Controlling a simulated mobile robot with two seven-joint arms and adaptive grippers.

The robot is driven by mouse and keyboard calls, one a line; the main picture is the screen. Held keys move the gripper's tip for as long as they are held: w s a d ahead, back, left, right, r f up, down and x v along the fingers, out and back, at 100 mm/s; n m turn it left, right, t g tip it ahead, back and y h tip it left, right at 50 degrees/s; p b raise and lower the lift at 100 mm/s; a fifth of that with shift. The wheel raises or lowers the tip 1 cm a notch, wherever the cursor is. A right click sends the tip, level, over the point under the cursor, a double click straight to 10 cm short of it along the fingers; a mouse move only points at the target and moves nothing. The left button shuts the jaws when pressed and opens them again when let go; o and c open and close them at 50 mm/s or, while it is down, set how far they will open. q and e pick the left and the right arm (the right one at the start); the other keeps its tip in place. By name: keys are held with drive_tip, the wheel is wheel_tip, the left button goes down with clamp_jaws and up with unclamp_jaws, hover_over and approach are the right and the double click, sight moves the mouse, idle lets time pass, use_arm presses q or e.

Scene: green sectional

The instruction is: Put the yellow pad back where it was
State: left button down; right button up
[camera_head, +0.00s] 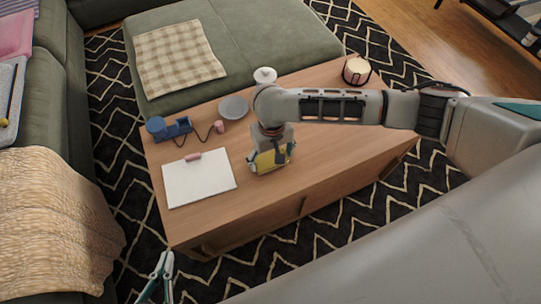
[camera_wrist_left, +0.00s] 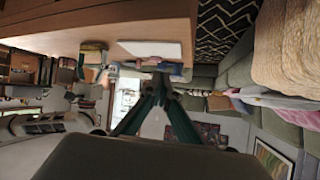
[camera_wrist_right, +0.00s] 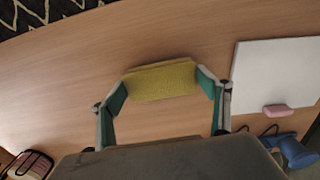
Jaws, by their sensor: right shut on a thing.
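The yellow pad (camera_head: 270,161) is at the front middle of the wooden coffee table, below my right gripper (camera_head: 271,155). In the right wrist view the pad (camera_wrist_right: 160,80) lies across between the two fingers of my right gripper (camera_wrist_right: 163,88), which are shut on its ends. I cannot tell whether the pad touches the tabletop. My left gripper (camera_head: 163,262) is off the table's front left corner, low in the head view. Its fingertips meet in the left wrist view (camera_wrist_left: 160,77), with nothing between them.
On the table (camera_head: 325,150) are a white sheet (camera_head: 199,180) with a pink block (camera_head: 193,156), a blue object (camera_head: 168,129) with a cord, a grey plate (camera_head: 233,107), and a round holder (camera_head: 356,70). A green sofa section (camera_head: 250,40) borders the back. Wood right of the pad is bare.

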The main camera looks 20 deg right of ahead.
use_arm(q)
drive_tip(key=shift+w, duration=0.1)
use_arm(e)
drive_tip(key=shift+f, duration=0.1)
drive_tip(key=o, duration=1)
use_arm(q)
drive_tip(key=shift+a+f, duration=0.2)
drive_tip(key=shift+s+f, duration=0.15)
drive_tip(key=shift+s, duration=0.2)
